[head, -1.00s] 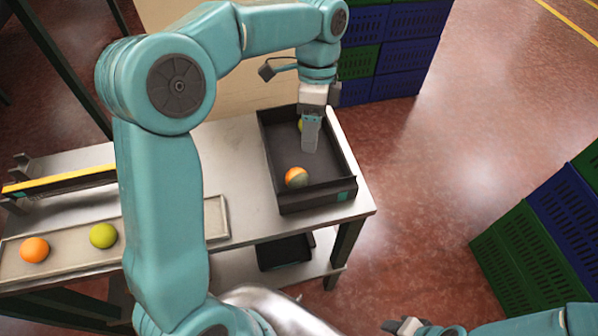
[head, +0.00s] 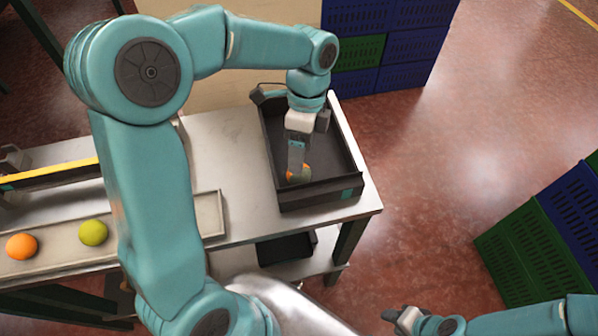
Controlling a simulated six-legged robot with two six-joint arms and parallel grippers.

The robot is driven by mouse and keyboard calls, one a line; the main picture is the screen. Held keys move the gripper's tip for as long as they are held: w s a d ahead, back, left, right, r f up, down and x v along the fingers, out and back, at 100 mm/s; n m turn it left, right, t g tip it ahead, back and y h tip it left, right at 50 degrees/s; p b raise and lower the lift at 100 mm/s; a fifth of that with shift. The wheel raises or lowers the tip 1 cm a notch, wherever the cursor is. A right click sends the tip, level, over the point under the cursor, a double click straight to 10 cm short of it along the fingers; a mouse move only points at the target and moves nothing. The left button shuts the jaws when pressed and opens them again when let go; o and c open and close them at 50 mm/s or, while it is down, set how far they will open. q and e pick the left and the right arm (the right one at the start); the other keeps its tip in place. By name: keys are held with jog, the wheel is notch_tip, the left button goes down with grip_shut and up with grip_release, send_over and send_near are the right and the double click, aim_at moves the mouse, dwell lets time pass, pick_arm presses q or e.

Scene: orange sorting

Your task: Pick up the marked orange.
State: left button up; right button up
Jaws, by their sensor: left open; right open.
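An orange with a grey-green patch (head: 305,175) lies in the black tray (head: 330,190) near its front wall. My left gripper (head: 297,168) points down into the tray, right over this orange, and its fingers hide part of the fruit. The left gripper is open; I cannot tell whether its fingers touch the orange. My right gripper (head: 398,315) is at the bottom edge of the view, open and away from the table.
The tray stands on the right end of a metal table (head: 225,150). A plain orange (head: 22,246) and a green fruit (head: 93,233) lie in a shallow trough (head: 150,240) at the left. Blue and green crates (head: 390,50) stand behind; more (head: 530,250) stand at right.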

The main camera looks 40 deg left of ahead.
aim_at(305, 176)
pick_arm(q)
jog(key=x, duration=0.4)
jog(key=shift+w+a+f, duration=0.1)
jog(key=shift+a+f, duration=0.05)
jog(key=shift+a, duration=0.1)
jog(key=shift+d+f, duration=0.15)
jog(key=shift+f, duration=0.3)
jog(key=c, duration=0.8)
jog(key=shift+c, duration=0.2)
jog(key=shift+r, duration=0.1)
